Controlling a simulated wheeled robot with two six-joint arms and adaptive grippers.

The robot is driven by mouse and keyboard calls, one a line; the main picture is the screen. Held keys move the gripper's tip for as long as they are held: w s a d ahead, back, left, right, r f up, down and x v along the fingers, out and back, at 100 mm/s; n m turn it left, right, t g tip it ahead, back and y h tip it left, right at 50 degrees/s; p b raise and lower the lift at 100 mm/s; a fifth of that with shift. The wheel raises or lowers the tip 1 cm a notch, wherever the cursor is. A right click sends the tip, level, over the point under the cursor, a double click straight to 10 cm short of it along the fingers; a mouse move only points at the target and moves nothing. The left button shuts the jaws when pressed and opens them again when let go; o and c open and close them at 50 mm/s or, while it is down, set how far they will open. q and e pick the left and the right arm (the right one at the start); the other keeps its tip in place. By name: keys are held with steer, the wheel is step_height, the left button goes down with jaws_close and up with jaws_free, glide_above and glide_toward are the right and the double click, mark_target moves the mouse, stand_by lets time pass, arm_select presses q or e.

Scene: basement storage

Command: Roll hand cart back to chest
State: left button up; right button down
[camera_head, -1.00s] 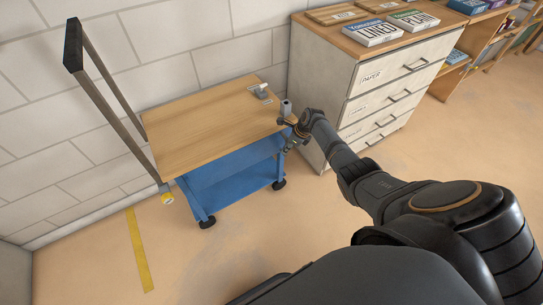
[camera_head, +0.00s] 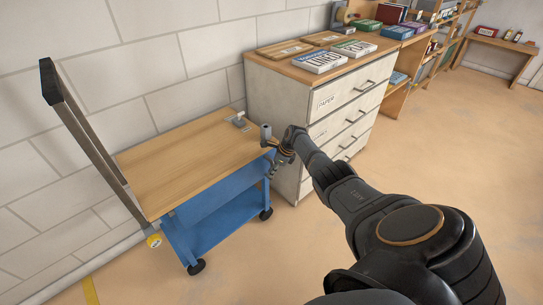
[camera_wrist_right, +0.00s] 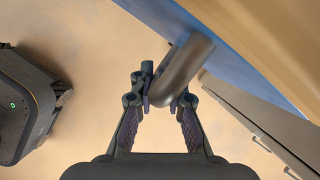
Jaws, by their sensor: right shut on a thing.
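The hand cart (camera_head: 175,165) has a wooden top, a blue frame, dark casters and a tall push handle (camera_head: 100,150) at its left end. It stands along the wall, its right end close to the chest (camera_head: 290,110), a pale drawer cabinet with a wooden top. My right gripper (camera_head: 279,152) is at the cart's near right corner, shut on its grey upright post (camera_head: 265,133). In the right wrist view the fingers (camera_wrist_right: 162,98) close around the post (camera_wrist_right: 181,68). My left gripper is not in view.
A small grey fitting (camera_head: 240,121) sits on the cart's top. Boxes labelled LINED and PLAIN (camera_head: 353,47) lie on the chest. Shelves (camera_head: 420,42) and a small table (camera_head: 505,50) stand farther right. The floor (camera_head: 440,150) in front of the chest is clear.

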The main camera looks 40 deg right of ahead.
steer(key=shift+d+r, duration=0.1)
steer(key=shift+d, duration=0.25)
steer(key=c, duration=1.3)
jaws_free()
steer(key=shift+c, duration=0.2)
steer(key=v, duration=1.2)
steer(key=shift+a, duration=0.15)
